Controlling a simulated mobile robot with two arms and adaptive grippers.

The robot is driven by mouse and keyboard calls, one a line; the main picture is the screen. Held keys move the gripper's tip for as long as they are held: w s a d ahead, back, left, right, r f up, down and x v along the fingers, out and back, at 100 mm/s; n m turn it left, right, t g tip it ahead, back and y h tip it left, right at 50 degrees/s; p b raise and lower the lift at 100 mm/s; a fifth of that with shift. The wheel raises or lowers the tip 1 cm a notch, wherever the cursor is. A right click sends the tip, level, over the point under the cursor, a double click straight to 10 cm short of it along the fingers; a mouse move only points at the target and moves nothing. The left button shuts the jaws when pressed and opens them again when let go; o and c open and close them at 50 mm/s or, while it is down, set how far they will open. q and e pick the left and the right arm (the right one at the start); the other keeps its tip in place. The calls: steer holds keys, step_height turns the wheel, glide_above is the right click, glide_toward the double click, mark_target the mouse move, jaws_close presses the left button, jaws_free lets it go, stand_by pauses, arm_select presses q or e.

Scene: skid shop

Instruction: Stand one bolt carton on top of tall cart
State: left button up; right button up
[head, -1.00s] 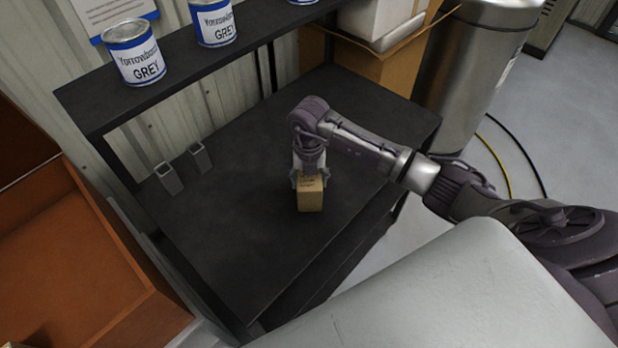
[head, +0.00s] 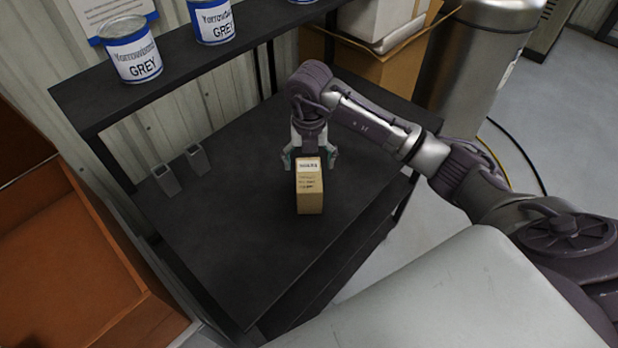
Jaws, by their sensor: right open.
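The bolt carton (head: 310,192) is a small tan box with a white label on its upper part. It stands upright on the dark top of a black shelved unit (head: 235,245), which may be the tall cart; I cannot tell for sure. My right gripper (head: 309,166) is open and empty, just behind and above the carton, its fingers spread to either side of the carton's far end. The carton hides part of the space between the fingers, so I cannot tell whether they touch it. My left gripper is not in view.
Two short square metal tubes (head: 166,180) stand at the left of the dark top. Grey paint cans (head: 134,52) sit on a raised black shelf behind. An orange-brown bin (head: 75,270) is at left, a steel cylinder (head: 470,70) at right. The front of the top is clear.

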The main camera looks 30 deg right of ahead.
step_height(320, 180, up, 5)
steer(key=shift+f+b, duration=0.1)
steer(key=shift+b, duration=0.35)
